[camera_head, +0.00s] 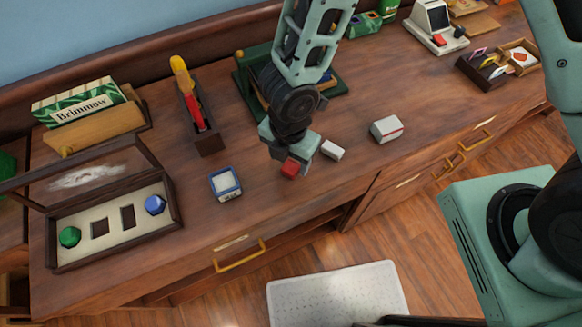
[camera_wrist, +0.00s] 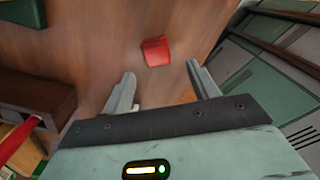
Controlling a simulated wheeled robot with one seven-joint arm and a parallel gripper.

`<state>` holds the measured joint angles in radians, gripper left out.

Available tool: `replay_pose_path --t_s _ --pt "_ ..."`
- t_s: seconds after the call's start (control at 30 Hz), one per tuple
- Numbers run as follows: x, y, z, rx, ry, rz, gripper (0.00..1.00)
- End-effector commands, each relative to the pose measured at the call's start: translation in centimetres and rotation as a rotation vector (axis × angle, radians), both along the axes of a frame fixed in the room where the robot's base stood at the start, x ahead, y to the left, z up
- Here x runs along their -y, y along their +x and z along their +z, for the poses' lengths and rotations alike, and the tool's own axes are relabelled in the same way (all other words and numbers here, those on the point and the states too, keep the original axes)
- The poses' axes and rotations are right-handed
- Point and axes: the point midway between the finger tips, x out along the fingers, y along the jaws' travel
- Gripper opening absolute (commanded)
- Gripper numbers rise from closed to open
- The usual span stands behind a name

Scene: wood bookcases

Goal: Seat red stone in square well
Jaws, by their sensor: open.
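The red stone (camera_head: 290,169) lies on the wooden counter just in front of my gripper (camera_head: 295,157). In the wrist view the red stone (camera_wrist: 155,52) is ahead of the open, empty fingers (camera_wrist: 161,74), roughly centred between their lines. The display box (camera_head: 115,239) with a raised clear lid stands at the left of the counter. In its pale bed are an empty square well (camera_head: 100,227) and an empty narrower well (camera_head: 127,217). A green stone (camera_head: 70,237) sits at the left end and a blue stone (camera_head: 155,205) at the right end.
A small blue-and-white box (camera_head: 225,184) stands between the display box and my gripper. A wooden holder (camera_head: 206,141) with red and yellow handles stands behind. The front counter is mostly clear.

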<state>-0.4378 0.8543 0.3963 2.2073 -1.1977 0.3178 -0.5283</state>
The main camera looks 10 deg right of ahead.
Motion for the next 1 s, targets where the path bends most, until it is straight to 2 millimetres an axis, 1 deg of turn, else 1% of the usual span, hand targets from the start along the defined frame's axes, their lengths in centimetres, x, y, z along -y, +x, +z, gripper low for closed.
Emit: replay_pose_path --t_s 0.2,0.27,0.37,0.57,0.6,0.67,0.7,0.77,1.0 --pt "-0.2 0.2 -3.4 -0.001 -0.001 0.002 0.6" --pt "-0.2 0.2 -4.0 -0.001 -0.002 0.001 0.6" --pt "-0.2 0.2 -4.5 0.0 0.0 0.001 0.6" --pt "-0.2 0.2 -4.5 0.0 0.0 0.0 0.6" --pt "-0.2 0.2 -4.5 0.0 0.0 0.0 0.54" --pt "-0.2 0.2 -4.5 0.0 0.0 0.0 0.38" --pt "-0.2 0.2 -4.5 0.0 0.0 0.0 0.27" --pt "-0.2 0.2 -4.5 0.0 0.0 0.0 0.1" --pt "-0.2 0.2 -4.4 0.001 0.001 0.0 0.1"
